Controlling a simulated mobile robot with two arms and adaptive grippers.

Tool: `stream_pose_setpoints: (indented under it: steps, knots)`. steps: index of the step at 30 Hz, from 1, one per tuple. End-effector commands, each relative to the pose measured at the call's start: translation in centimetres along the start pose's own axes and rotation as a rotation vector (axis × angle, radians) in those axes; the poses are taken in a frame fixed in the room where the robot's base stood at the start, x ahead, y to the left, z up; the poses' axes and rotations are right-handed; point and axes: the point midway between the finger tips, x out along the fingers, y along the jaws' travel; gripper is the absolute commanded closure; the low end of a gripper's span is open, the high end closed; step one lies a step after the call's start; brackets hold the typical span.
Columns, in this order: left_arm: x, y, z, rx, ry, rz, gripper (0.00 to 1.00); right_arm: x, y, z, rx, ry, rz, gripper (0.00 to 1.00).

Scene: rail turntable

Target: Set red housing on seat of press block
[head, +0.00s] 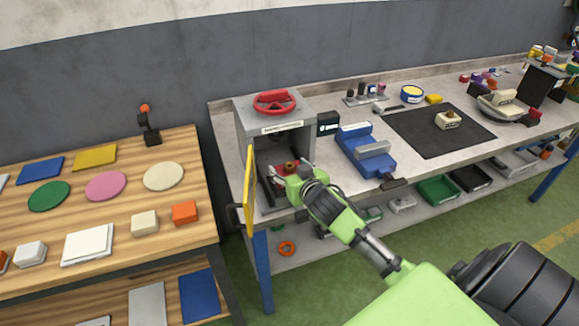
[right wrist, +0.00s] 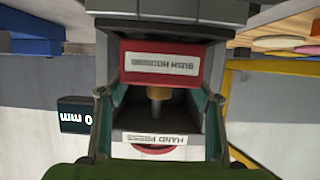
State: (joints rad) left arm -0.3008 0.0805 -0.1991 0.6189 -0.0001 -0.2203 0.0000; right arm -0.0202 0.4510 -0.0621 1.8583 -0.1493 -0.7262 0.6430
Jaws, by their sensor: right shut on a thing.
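The grey hand press (head: 245,118) stands at the left end of the workbench with its front bay open. My right gripper (head: 282,176) reaches into this bay and is shut on the red housing (head: 288,166). In the right wrist view, which looks upside down, the red housing (right wrist: 160,82) sits between the two fingers of the right gripper (right wrist: 162,92). A brass-coloured pin (right wrist: 157,103) shows beside the housing. A dark grey block (right wrist: 170,10) shows past it; I cannot tell whether they touch. The seat is hidden. My left gripper is not in view.
A yellow-edged door (head: 248,190) stands open at the bay's left. The red handwheel (head: 274,102) tops the press. A small display (head: 328,123) and a blue vise (head: 363,148) stand to its right. A wooden table (head: 120,195) with coloured plates is at left.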

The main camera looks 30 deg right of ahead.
Motion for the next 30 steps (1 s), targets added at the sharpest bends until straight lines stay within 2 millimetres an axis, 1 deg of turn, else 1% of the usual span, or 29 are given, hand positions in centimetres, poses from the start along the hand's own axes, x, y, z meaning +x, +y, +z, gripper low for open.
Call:
stream_pose_setpoints:
  steps: [1, 17, 30]
  knots:
    - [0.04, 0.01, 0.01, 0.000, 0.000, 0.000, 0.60, 0.01, -0.01, -0.25, 0.000, 0.007, -0.001, 0.83]
    - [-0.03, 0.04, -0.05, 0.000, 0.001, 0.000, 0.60, -0.02, -0.02, -0.29, 0.000, 0.007, -0.001, 0.83]
    - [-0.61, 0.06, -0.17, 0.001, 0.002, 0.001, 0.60, -0.13, -0.07, -0.37, 0.000, 0.008, -0.002, 0.83]
